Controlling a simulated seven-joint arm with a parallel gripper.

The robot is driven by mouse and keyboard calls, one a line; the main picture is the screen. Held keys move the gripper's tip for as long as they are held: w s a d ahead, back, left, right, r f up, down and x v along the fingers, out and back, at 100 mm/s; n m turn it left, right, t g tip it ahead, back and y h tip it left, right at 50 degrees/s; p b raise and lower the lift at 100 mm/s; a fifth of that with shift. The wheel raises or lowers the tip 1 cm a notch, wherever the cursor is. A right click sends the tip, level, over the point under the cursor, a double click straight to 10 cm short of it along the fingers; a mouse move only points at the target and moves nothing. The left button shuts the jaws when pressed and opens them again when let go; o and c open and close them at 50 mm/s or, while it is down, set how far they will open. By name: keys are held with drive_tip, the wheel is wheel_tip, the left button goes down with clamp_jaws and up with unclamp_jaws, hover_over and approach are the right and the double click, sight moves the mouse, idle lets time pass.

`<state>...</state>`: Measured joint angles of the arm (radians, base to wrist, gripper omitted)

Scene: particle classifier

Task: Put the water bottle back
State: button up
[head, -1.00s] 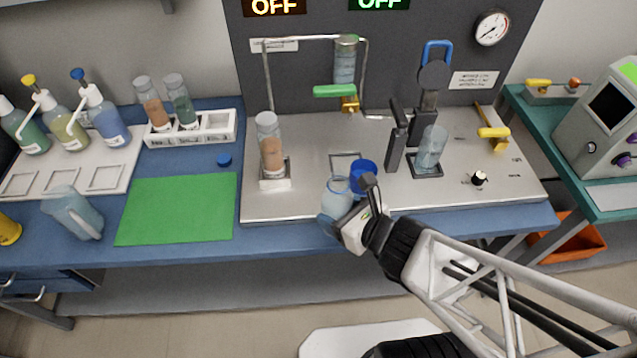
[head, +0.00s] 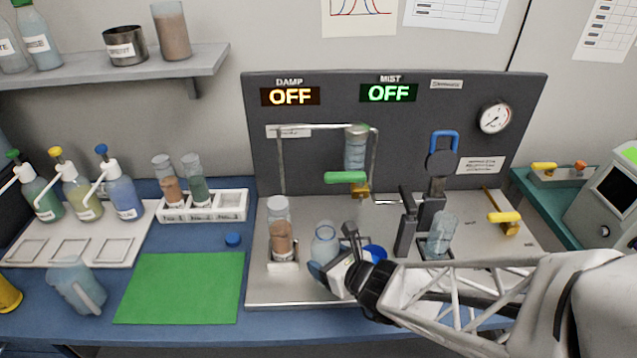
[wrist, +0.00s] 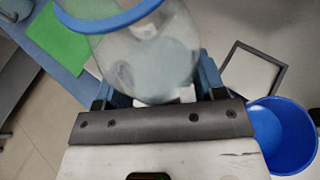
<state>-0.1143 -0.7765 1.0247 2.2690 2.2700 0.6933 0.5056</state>
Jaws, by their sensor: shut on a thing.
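A clear bottle with pale bluish water (head: 325,245) is in my gripper (head: 332,270), above the front middle of the metal deck (head: 300,292). It looks roughly upright in the head view. In the wrist view the bottle (wrist: 150,60) has a blue rim and sits between the two blue fingers of my gripper (wrist: 155,92), which are shut on it. A dark-framed square spot (wrist: 252,75) on the deck shows beside the bottle in the wrist view. My gripper and the bottle hide much of that area in the head view.
A blue cup (wrist: 285,135) stands close to my gripper, partly hidden in the head view. A brown-filled tube (head: 281,235) stands in a holder to the left. A black lever press with a clear vessel (head: 441,235) is to the right. A green mat (head: 180,288) lies clear.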

drive_tip(key=shift+f, duration=1.75)
drive_tip(key=shift+f, duration=0.1)
drive_tip(key=o, duration=1.2)
drive_tip(key=shift+f, duration=0.1)
drive_tip(key=shift+c, duration=0.2)
drive_tip(key=shift+r, duration=0.25)
drive_tip(key=v, duration=1.2)
drive_tip(key=shift+f, duration=0.15)
